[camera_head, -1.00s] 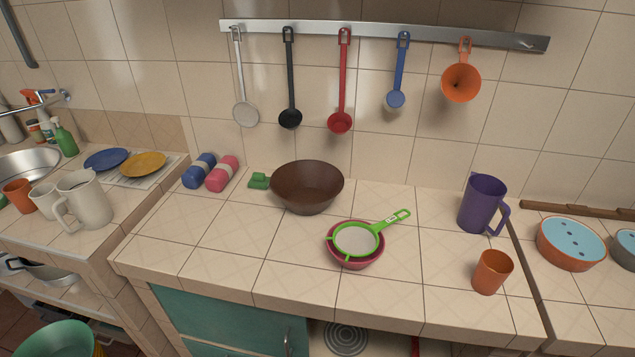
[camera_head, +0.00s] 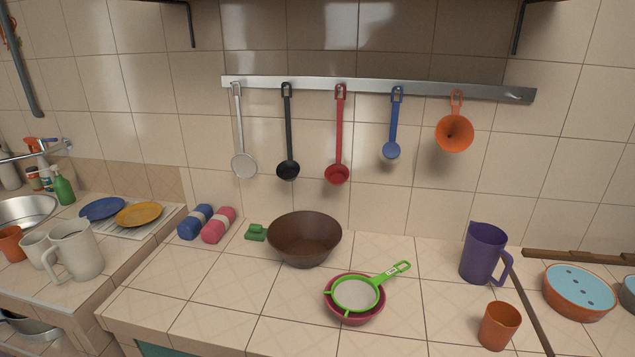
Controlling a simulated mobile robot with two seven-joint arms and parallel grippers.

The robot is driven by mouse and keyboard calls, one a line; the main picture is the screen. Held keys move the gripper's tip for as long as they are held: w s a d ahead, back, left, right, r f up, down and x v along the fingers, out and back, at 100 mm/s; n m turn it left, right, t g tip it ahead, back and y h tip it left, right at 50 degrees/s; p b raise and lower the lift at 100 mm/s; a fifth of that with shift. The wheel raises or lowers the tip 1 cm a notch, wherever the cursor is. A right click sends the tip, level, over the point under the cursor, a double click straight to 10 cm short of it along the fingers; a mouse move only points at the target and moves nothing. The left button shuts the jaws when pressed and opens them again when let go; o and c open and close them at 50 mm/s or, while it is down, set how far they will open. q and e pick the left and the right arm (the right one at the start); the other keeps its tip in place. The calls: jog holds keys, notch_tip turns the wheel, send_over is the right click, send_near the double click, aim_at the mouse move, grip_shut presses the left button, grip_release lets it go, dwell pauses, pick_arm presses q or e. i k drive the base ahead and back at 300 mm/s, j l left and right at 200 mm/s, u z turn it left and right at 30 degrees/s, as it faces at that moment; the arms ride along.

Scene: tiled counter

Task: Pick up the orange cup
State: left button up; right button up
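An orange cup (camera_head: 499,326) stands upright on the tiled counter (camera_head: 420,335) at the lower right, in front of the purple pitcher. Its open top faces up, and nothing touches it. Another orange cup (camera_head: 11,243) stands at the far left edge by the sink, partly cut off by the frame. Neither of my grippers shows in the head view.
A purple pitcher (camera_head: 482,252) stands behind the right cup. A red bowl with a green strainer (camera_head: 356,294) and a brown bowl (camera_head: 304,238) are left of it. Utensils hang from a wall rail (camera_head: 372,86). An orange-blue dish (camera_head: 579,291) is at right.

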aim_at(501, 320)
jog(key=z, duration=1.35)
